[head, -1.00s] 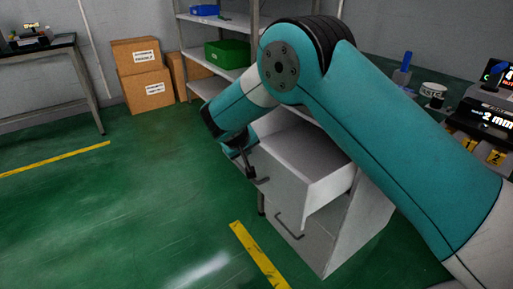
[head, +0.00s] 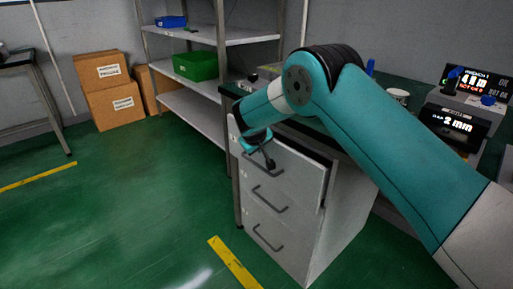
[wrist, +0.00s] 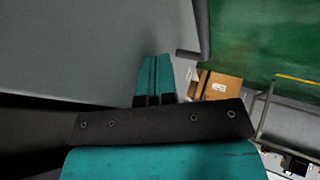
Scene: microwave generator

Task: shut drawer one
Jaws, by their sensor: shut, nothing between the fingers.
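Drawer one, which I take to be the top drawer (head: 301,179) of the grey-white cabinet (head: 343,212), stands slightly out. A dark gap shows behind its upper right edge. My gripper (head: 269,163) is at its front, by the dark top handle; whether it touches the front or the handle I cannot tell. In the wrist view my teal fingers (wrist: 155,75) are together with nothing between them. A broad grey surface, probably the drawer front (wrist: 80,45), fills the upper left there, with a dark bar, probably the handle (wrist: 203,30), beside it.
Two lower drawers with dark handles (head: 269,197) look shut. A shelf unit (head: 203,112) with a green bin (head: 195,66) stands behind and left. Cardboard boxes (head: 113,105) sit farther left. Displays (head: 452,127) stand on the bench at right. The green floor before the cabinet is clear.

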